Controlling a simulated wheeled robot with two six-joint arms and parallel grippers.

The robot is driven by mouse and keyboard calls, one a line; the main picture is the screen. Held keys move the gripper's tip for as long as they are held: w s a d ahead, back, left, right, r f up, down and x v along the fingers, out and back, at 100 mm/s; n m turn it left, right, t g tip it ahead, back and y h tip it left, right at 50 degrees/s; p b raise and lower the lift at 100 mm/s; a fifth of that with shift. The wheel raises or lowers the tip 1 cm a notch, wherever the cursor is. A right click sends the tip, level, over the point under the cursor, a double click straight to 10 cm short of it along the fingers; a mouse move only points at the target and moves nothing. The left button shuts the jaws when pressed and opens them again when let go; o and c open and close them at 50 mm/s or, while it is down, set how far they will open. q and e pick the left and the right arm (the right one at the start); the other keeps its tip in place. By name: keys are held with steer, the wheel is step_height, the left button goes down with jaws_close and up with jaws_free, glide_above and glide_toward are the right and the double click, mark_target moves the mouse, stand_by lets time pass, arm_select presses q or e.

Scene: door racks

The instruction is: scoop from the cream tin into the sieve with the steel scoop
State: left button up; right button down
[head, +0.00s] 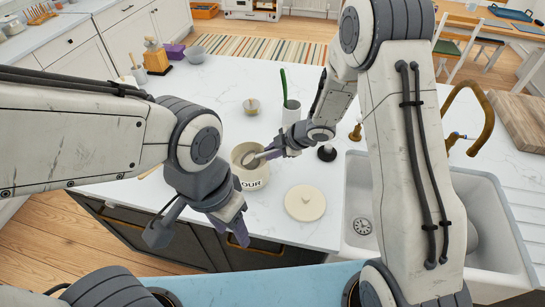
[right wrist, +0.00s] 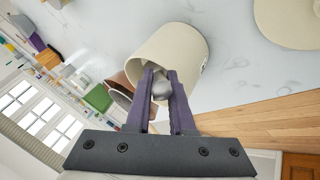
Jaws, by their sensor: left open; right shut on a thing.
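The cream tin (head: 250,178), with dark letters on its side, stands open on the white counter. My right gripper (head: 270,152) is at its mouth, shut on the steel scoop (head: 253,158), whose head is inside the tin's rim. In the right wrist view the scoop (right wrist: 161,88) shows grey between the purple fingers, against the tin (right wrist: 170,48). How much the scoop holds is hidden. My left gripper (head: 200,230) is open and empty, near the counter's front edge, left of the tin. I cannot make out the sieve for certain; a small tan vessel (head: 251,106) stands behind the tin.
A round cream lid (head: 305,202) lies right of the tin.

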steer(key=s+d+r+m+t+y+b, duration=0.1)
steer(key=s+d+r+t+y+b, duration=0.1)
steer(key=d+r+y+b, duration=0.2)
steer(key=shift+d+y+b, duration=0.45)
steer(key=shift+y+b, duration=0.5)
steer(key=shift+y, duration=0.25)
stand_by(1.6)
